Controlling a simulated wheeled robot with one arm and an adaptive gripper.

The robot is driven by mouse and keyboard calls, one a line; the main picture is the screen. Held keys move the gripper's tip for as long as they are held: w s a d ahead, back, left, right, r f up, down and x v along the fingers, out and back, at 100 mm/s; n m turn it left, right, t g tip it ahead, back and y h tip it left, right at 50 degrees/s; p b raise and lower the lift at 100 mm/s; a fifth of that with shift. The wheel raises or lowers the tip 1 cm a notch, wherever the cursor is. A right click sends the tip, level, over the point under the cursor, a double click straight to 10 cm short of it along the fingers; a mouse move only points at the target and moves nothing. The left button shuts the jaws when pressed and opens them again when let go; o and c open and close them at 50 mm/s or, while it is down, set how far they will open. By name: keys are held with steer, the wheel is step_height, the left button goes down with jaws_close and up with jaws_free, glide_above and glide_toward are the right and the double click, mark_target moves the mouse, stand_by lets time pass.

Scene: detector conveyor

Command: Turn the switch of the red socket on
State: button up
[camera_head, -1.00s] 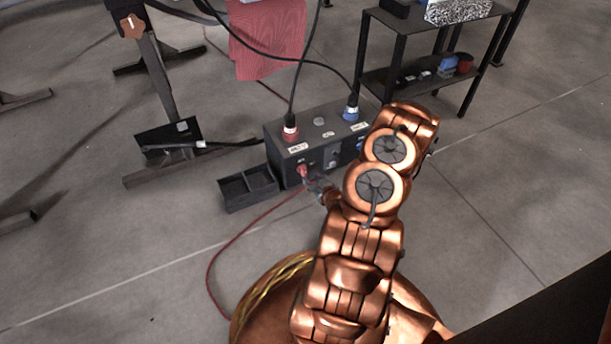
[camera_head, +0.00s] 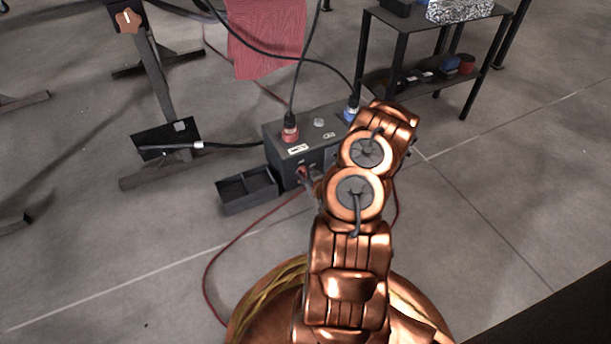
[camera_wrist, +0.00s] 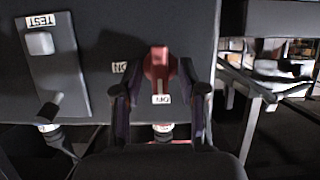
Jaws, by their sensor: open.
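A dark box (camera_head: 272,152) stands on the floor, with a red plug and socket (camera_head: 290,133) and a blue one (camera_head: 351,112) on top. A red rotary switch (camera_wrist: 160,66) is on the box's face in the wrist view. The switch also shows in the head view (camera_head: 301,171). My gripper (camera_wrist: 160,97) is open, with one finger on each side of the switch's lower part. I cannot tell whether the fingers touch it. In the head view my arm largely hides the gripper.
A plate marked TEST (camera_wrist: 54,65) with a light button sits left of the switch in the wrist view. An open black tray (camera_head: 247,190) adjoins the box. A red cable (camera_head: 238,238) lies on the floor. A black shelf (camera_head: 425,75) stands behind right.

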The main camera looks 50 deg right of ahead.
steer(key=shift+c, duration=0.3)
jaws_close()
